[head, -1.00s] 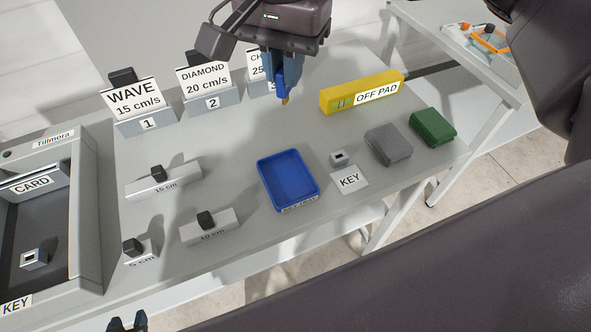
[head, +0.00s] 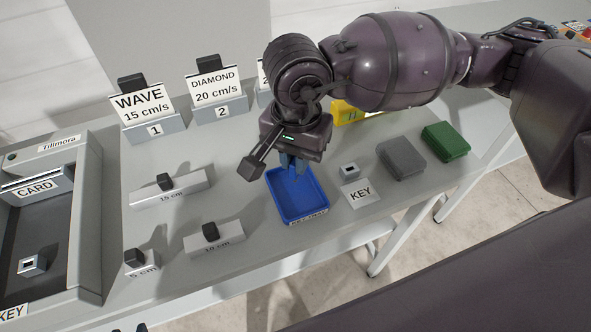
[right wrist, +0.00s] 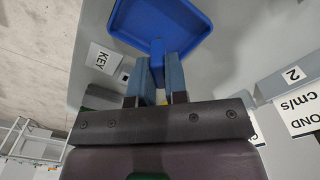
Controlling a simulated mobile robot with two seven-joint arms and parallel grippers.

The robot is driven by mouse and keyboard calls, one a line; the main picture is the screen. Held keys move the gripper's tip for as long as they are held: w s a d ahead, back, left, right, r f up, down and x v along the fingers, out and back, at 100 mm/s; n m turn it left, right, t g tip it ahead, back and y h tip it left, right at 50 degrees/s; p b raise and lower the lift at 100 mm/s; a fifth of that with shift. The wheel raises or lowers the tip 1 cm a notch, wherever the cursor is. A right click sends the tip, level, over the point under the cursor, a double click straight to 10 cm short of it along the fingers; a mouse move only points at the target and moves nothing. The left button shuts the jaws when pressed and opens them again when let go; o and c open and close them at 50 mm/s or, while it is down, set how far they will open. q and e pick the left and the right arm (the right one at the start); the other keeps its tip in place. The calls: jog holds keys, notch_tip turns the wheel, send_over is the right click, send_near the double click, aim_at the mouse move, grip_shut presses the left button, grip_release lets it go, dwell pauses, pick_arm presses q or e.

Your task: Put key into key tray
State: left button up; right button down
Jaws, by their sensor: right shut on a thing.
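The blue key tray (head: 300,205) lies near the front edge of the table, and it also fills the top of the right wrist view (right wrist: 180,22). It looks empty where I see it. My right gripper (head: 293,168) points down over the tray's far end. In the right wrist view, its fingers (right wrist: 159,72) are shut on a bright blue piece, the key (right wrist: 157,48), which overlaps the tray's near rim there. The key's lower end is hard to make out against the blue tray. Only a dark sliver of my left gripper (head: 140,328) shows at the bottom edge.
A small grey block with a slot (head: 349,172) stands behind a KEY label (head: 362,194), right of the tray. Grey (head: 401,160) and green (head: 446,141) blocks lie farther right. The yellow OFF PAD bar (head: 347,113) is partly hidden by my arm. Black-knobbed bars (head: 213,243) stand left.

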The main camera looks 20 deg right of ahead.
jog(key=shift+f, duration=2.1)
jog(key=shift+f+b, duration=0.2)
jog(key=shift+b, duration=0.15)
jog(key=c, duration=1.1)
grip_release()
jog(key=shift+r, duration=0.1)
jog(key=shift+c, duration=0.2)
jog(key=shift+r, duration=0.3)
notch_tip(320, 180, up, 12)
jog(key=shift+f+p, duration=0.15)
jog(key=shift+p, duration=0.55)
